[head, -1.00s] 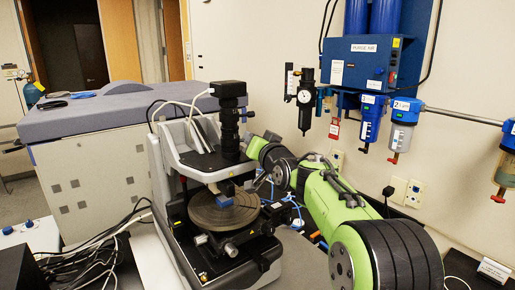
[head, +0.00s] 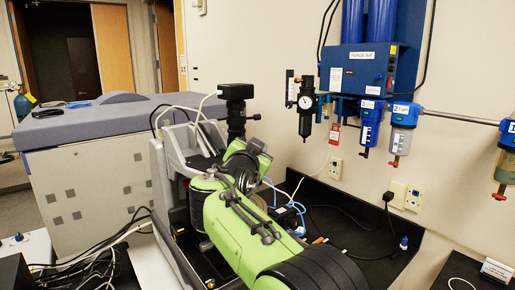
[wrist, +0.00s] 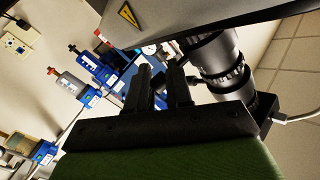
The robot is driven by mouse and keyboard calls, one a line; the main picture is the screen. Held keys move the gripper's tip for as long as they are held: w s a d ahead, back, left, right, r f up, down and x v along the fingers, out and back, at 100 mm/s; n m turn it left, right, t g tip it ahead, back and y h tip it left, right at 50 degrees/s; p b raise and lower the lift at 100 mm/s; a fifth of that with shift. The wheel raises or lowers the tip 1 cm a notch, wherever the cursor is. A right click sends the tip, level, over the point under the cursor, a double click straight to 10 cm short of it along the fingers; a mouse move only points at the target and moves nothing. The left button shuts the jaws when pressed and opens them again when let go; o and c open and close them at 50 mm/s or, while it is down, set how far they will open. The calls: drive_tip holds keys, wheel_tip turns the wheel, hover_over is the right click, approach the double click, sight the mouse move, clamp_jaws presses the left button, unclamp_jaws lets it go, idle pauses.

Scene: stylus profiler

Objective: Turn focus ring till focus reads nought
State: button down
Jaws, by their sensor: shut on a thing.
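The profiler's black optical tube (head: 236,122) stands upright under a black camera block (head: 235,91) in the head view. In the wrist view the tube (wrist: 222,60), with ridged bands, lies just right of my gripper (wrist: 160,78). My gripper's two dark fingers are close together, shut on a small dark part between them that appears to be the focus ring (wrist: 160,94); its outline is hard to make out. In the head view my green arm hides the gripper, the grip and most of the round stage. No focus reading is legible in either view.
The profiler's grey frame (head: 168,190) stands close around the tube. A white cable (head: 207,103) runs from the camera block. Blue air filters (head: 369,124) and a regulator (head: 306,101) hang on the wall. Black bench (head: 345,215) lies partly clear at right.

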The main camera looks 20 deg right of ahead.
drive_tip(key=shift+f, duration=0.1)
idle(0.3)
drive_tip(key=c, duration=1.4)
unclamp_jaws()
drive_tip(key=shift+w, duration=0.1)
drive_tip(key=b+v, duration=0.4)
drive_tip(key=v, duration=1.2)
drive_tip(key=shift+w, duration=0.1)
